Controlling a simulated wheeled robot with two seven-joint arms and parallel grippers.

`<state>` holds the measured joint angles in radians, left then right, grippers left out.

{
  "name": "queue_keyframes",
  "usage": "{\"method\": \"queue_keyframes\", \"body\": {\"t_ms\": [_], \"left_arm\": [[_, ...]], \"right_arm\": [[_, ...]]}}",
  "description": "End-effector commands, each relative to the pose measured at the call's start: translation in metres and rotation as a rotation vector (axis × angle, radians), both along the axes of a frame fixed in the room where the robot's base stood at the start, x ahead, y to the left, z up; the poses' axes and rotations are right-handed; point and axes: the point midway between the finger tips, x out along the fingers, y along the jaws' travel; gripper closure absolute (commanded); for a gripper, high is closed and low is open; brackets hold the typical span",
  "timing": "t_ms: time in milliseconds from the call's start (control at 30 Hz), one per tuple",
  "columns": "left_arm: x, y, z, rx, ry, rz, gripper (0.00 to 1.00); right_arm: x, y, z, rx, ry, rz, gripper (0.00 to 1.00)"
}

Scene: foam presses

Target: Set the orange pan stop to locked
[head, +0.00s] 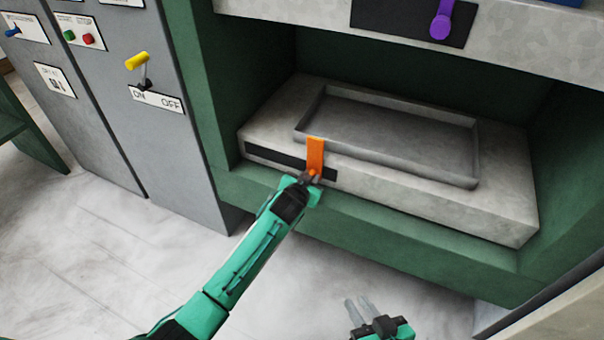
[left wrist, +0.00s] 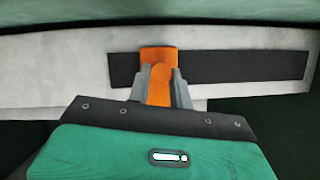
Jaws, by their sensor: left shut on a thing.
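The orange pan stop (head: 315,153) is a short upright tab on the front face of the pale lower block, near the right end of a black strip (head: 265,158) in the head view. Its upper end stands against the front rim of the grey pan (head: 400,130). My left gripper (head: 309,178) is shut on its lower part. In the left wrist view the stop (left wrist: 158,55) shows between both fingers, with most of the strip (left wrist: 240,68) to its right. I see no lettering by the strip. My right gripper (head: 357,304) is open and empty, low in the head view.
A purple knob (head: 441,26) sits on the upper block above the pan. At the left, a grey cabinet carries a yellow lever (head: 137,61) over an ON/OFF label, and red and green buttons. The green press frame (head: 400,245) surrounds the block. The floor in front is clear.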

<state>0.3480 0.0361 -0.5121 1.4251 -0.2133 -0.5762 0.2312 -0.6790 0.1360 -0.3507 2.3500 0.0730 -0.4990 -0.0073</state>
Motion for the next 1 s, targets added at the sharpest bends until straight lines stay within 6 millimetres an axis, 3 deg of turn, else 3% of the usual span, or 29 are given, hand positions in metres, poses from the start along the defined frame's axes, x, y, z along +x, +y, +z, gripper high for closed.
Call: {"method": "queue_keyframes", "body": {"t_ms": [433,467,567,1000], "left_arm": [[-0.0028,-0.0062,-0.0013,-0.002,0.003,-0.004,1.0],[-0.0029,-0.0064,-0.0014,-0.003,0.003,-0.004,0.77],[-0.003,-0.0065,-0.0013,-0.002,0.003,-0.004,0.57],[-0.0099,-0.0018,0.0039,-0.001,0.001,-0.002,0.57]], "right_arm": [[0.0002,-0.0017,-0.0006,-0.008,0.01,-0.001,0.79],[0.0002,-0.0017,-0.0006,-0.008,0.01,-0.001,0.79],[0.0002,-0.0017,-0.0005,-0.008,0.01,-0.001,0.79],[-0.0004,-0.0041,0.0,-0.022,0.034,0.0,0.79]]}}
